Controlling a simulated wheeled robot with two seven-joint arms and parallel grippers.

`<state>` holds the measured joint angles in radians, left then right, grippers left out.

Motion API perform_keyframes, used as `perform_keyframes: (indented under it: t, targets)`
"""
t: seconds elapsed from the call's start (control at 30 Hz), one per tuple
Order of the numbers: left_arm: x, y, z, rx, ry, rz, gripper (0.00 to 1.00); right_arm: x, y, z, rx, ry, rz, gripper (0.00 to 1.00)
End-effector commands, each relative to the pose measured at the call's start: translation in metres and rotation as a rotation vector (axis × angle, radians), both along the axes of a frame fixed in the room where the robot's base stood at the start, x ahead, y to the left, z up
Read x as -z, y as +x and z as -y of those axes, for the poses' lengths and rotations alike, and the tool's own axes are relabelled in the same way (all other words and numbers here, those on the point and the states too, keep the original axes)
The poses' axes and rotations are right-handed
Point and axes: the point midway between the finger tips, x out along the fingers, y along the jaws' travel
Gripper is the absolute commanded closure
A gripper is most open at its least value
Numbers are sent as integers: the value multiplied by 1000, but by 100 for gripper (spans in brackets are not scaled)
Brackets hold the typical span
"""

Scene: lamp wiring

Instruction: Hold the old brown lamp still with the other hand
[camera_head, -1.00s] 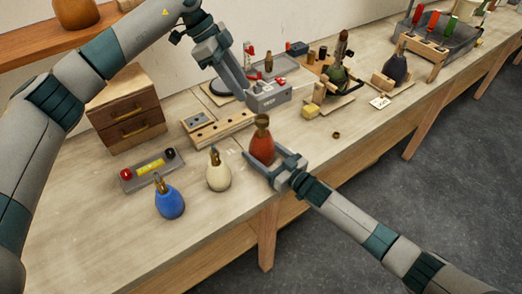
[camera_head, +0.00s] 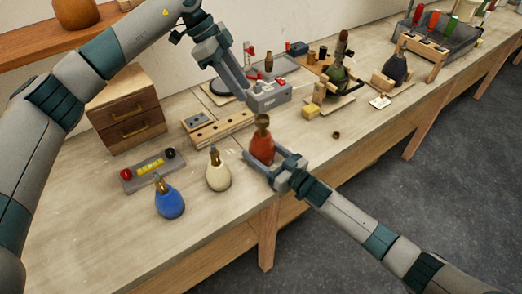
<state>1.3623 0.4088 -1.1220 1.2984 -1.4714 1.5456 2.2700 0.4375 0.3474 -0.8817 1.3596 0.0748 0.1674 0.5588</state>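A reddish-brown lamp base (camera_head: 262,146) with a brass neck stands upright near the table's front edge. It is the nearest match to the old brown lamp. My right gripper (camera_head: 262,157) reaches in low from the front right, its fingers spread on either side of the lamp's lower body. I cannot tell whether they touch it. My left gripper (camera_head: 244,92) hangs above and behind the lamp, beside a grey box (camera_head: 268,97). Its fingers overlap from this angle, so its opening is unclear.
A cream lamp base (camera_head: 218,172) and a blue one (camera_head: 169,201) stand to the left. A wooden board with holes (camera_head: 222,128) lies behind. A small brass ring (camera_head: 336,135) lies to the right. A drawer chest (camera_head: 130,120) stands at the back left.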

Motion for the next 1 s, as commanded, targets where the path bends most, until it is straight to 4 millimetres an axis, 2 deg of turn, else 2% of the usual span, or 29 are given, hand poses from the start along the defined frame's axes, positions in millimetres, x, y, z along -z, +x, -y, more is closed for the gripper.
perform_keyframes:
  t: [0.3, 0.33, 0.4, 0.47, 0.67, 1.0]
  targets:
    - [0, 0, 0, 0, 0, 0, 69, 0, 0, 0, 0, 0, -1, 61]
    - [0, 0, 0, 0, 0, 0, 66, 0, 0, 0, 0, 0, -1, 61]
    - [0, 0, 0, 2, 2, 1, 55, 1, 0, 0, 1, 0, -1, 61]
    - [0, 0, 2, 7, 7, 3, 55, 0, 0, 0, 1, 0, -1, 61]
    - [5, -4, 19, 76, 79, 29, 55, 1, 0, 0, 0, 0, -1, 61]
    - [17, -10, 54, 295, 354, 131, 55, 1, 0, 0, 0, 0, -1, 61]
